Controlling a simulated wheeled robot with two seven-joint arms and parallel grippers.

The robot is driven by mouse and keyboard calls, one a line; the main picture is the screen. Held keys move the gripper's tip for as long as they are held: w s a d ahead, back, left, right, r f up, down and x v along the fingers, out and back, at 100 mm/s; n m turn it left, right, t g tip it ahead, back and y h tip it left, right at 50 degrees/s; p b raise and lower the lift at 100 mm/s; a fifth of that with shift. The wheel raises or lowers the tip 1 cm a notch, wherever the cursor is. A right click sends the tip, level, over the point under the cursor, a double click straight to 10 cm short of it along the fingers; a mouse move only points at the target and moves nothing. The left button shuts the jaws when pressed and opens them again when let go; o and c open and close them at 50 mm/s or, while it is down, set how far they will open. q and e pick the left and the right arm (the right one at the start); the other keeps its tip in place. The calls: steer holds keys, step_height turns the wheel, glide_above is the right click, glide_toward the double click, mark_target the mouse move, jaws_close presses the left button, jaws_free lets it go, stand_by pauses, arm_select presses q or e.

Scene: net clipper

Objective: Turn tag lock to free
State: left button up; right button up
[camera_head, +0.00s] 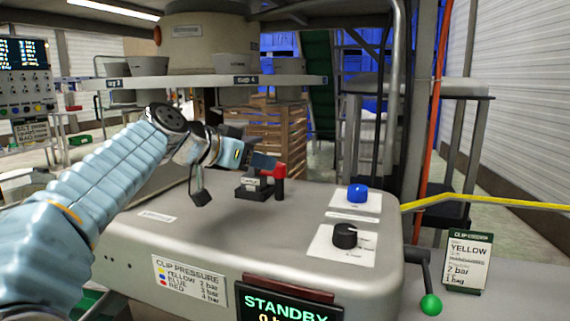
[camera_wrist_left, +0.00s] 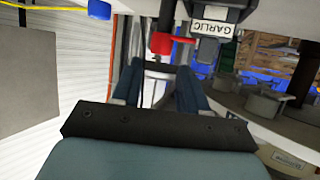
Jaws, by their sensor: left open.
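A black block with a white tag reading GARLIC (camera_wrist_left: 212,28) stands on the machine's top; in the head view it is the small black holder (camera_head: 252,186). A red lever-like piece (camera_head: 279,172) on a dark post stands at its right; the red piece also shows in the left wrist view (camera_wrist_left: 173,43). No readable label marks the tag lock, so I cannot tell which part it is. My left gripper (camera_head: 264,161) is open beside the red piece, above the block. Its two fingers (camera_wrist_left: 160,78) point toward the red piece, with nothing visible between them. My right gripper is out of view.
The machine top (camera_head: 200,225) carries a blue knob (camera_head: 357,193) and a black knob (camera_head: 345,236) on white plates at right. A green-ended lever (camera_head: 431,304) is at the right side. A STANDBY screen (camera_head: 285,305) is in front. A shelf (camera_head: 215,82) with grey bins is behind.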

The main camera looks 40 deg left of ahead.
mark_target(277, 165)
arm_select(q)
steer(key=p+x, duration=0.1)
steer(key=x, duration=0.6)
steer(key=shift+w+f, duration=0.1)
steer(key=shift+w, duration=0.2)
steer(key=c, duration=0.7)
